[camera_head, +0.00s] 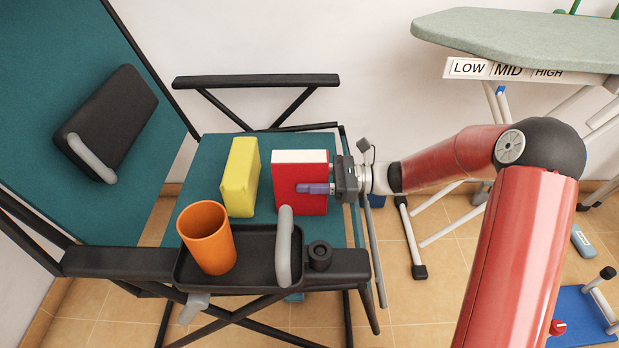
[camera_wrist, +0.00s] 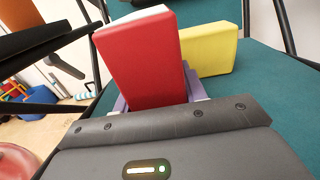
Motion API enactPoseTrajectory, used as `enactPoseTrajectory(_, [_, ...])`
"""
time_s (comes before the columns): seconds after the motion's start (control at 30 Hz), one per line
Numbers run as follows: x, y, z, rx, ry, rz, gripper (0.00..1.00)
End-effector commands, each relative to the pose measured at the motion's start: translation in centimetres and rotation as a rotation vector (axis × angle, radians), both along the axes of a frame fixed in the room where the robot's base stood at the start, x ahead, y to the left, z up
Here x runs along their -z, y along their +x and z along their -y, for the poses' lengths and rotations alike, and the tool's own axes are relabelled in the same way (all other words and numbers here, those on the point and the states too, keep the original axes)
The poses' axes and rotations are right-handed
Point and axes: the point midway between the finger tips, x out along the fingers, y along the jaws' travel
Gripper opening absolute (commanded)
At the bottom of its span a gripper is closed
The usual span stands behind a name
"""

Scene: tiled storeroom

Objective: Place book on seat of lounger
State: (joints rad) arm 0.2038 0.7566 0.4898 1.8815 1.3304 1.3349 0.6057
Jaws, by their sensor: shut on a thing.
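The red book (camera_head: 300,197) has white page edges and stands upright at the front part of the teal lounger seat (camera_head: 206,165) in the head view. My gripper (camera_head: 318,188) is shut on the red book from the right, with a purple finger across its near face. The book (camera_wrist: 142,62) fills the middle of the wrist view, between the purple fingers. I cannot tell whether its lower edge touches the seat. The far finger is hidden behind the book in the head view.
A yellow block-like object (camera_head: 240,178) stands on the seat left of the book. The armrest tray (camera_head: 262,262) holds an orange cup (camera_head: 207,237). A black armrest (camera_head: 255,80) lies behind, and a black cushion (camera_head: 112,120) is on the backrest. An ironing board (camera_head: 520,38) stands right.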

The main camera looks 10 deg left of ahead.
Motion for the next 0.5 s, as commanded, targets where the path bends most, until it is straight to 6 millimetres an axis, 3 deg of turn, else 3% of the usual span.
enactPoseTrajectory(0.03, [0.04,0.0,0.0,0.0,0.0,0.0,0.46])
enactPoseTrajectory(0.17, [0.02,0.0,0.01,0.0,0.0,0.0,0.63])
enactPoseTrajectory(0.5, [-0.08,0.08,0.22,0.001,0.0,0.0,0.64])
